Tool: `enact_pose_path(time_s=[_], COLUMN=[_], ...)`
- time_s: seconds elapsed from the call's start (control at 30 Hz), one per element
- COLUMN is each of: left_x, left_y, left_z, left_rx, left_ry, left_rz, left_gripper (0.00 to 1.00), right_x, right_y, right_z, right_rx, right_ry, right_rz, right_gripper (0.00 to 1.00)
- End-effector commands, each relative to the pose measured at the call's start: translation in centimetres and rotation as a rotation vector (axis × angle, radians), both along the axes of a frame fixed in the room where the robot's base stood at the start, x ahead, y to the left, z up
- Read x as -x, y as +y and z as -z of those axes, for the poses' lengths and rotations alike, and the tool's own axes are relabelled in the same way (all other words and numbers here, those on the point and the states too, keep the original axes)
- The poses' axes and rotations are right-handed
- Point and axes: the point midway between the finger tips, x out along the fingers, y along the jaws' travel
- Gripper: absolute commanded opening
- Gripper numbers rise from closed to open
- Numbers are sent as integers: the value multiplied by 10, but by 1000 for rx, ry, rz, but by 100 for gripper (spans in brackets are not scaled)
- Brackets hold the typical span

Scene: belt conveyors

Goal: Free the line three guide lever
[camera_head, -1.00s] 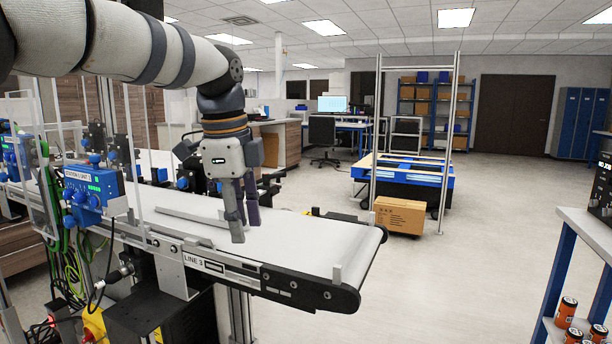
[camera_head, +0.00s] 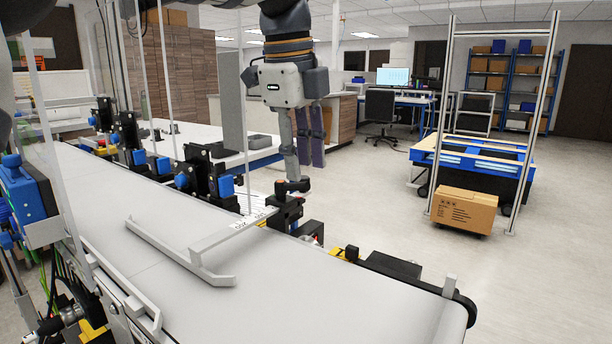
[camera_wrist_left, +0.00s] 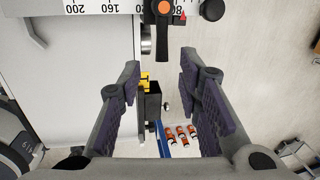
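The guide lever (camera_head: 292,187) is a small black handle on a black clamp block at the far edge of the line three belt (camera_head: 340,300). In the left wrist view the lever (camera_wrist_left: 164,42) has an orange hub and points toward my gripper. A light grey scale bar (camera_head: 222,232) runs from the clamp to a bent grey guide rail (camera_head: 170,245) over the belt. My left gripper (camera_head: 303,172) points down at the lever in the head view. In the left wrist view its fingers (camera_wrist_left: 160,68) are apart with nothing held; whether they touch the lever is unclear. My right gripper is out of view.
Black clamps with blue knobs (camera_head: 226,186) line the belt's far side. A clear panel and blue control box (camera_head: 28,195) stand at left. A cardboard box (camera_head: 464,211) sits on the floor beyond. The belt's near right part is clear.

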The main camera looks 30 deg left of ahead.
Motion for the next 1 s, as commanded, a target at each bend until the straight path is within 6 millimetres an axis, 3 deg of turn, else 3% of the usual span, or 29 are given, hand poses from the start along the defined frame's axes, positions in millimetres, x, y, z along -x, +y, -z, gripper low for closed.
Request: enact_pose_path(time_s=[0.2, 0.5, 0.67, 1.0], left_x=[-6, -8, -8, -9], left_y=[0, 0, 0, 0], left_z=[33, 38, 38, 38], left_rx=[0, 0, 0, -1], left_ry=[1, -1, -1, 0], left_rz=[-1, -1, -1, -20], left_gripper=[32, 32, 0, 0], right_x=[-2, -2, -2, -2], right_y=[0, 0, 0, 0], right_z=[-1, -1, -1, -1], right_rx=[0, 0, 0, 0], right_ry=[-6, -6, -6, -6], right_rz=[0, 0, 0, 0], right_gripper=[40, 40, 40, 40])
